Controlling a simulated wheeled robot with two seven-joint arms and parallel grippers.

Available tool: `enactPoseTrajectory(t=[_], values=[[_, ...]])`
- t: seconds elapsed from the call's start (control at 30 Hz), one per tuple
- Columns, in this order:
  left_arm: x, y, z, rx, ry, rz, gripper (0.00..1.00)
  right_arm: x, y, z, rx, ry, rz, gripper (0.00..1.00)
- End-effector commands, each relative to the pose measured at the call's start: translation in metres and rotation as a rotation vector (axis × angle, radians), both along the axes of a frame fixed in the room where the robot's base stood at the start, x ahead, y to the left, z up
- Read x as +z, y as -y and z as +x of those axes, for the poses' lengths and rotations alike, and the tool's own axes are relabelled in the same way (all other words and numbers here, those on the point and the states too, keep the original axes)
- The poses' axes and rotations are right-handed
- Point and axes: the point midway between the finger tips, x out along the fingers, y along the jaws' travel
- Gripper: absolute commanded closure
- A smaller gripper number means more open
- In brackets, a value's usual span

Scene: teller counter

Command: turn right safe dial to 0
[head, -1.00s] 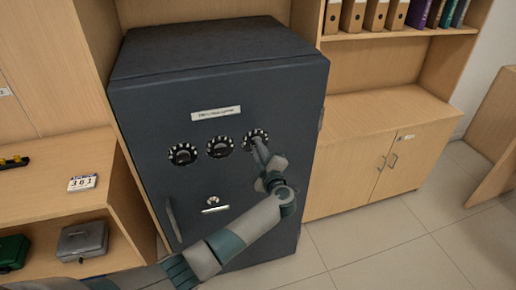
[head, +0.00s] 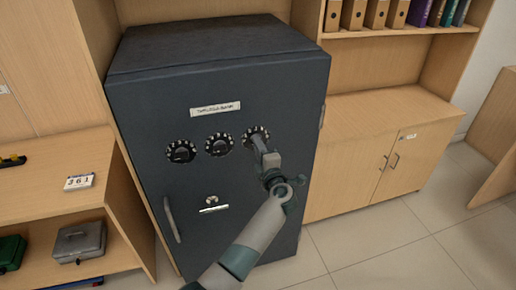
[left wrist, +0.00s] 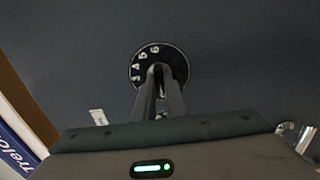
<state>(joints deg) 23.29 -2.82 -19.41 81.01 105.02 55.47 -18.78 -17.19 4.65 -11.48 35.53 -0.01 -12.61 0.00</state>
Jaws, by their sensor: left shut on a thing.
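The dark safe (head: 140,110) carries three black dials with white marks in a row: the left dial (head: 181,151), the middle dial (head: 219,145) and the right dial (head: 251,133). My left gripper (head: 261,145) is at the right dial, shut on its knob, and hides its lower part. In the left wrist view the dial face (left wrist: 181,63) shows several white digits along its upper left edge. The fingers (left wrist: 158,75) close on the knob at its centre and cover the lower face. The dial's exact setting is unclear. My right gripper is out of view.
Below the dials are a keyhole fitting (head: 212,201) and a door handle (head: 172,219). A card reading 361 (head: 79,182) stands on the left shelf, above a grey cash box (head: 79,241). A wooden cabinet (head: 395,140) stands right of the safe.

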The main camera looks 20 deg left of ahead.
Motion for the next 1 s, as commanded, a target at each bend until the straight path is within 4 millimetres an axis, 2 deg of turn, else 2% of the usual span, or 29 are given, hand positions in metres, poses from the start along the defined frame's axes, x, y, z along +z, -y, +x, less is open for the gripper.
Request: enactPoseTrajectory(t=[0.53,0.57,0.6,0.63,1.0], values=[[-0.0030,0.0001,-0.0008,0.000,0.024,-0.042,1.00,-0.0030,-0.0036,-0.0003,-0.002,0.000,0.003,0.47],[-0.0031,0.0001,-0.0008,0.000,0.024,-0.042,0.84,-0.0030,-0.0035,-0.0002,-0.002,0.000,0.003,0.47],[-0.0030,0.0001,-0.0008,0.000,0.024,-0.042,0.75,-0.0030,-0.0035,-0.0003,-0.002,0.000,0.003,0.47],[-0.0028,0.0000,-0.0007,0.000,0.024,-0.042,0.70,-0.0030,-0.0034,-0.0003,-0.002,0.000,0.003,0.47],[-0.0007,0.0015,-0.0021,0.000,0.025,-0.040,0.70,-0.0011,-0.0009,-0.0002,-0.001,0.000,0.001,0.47]])
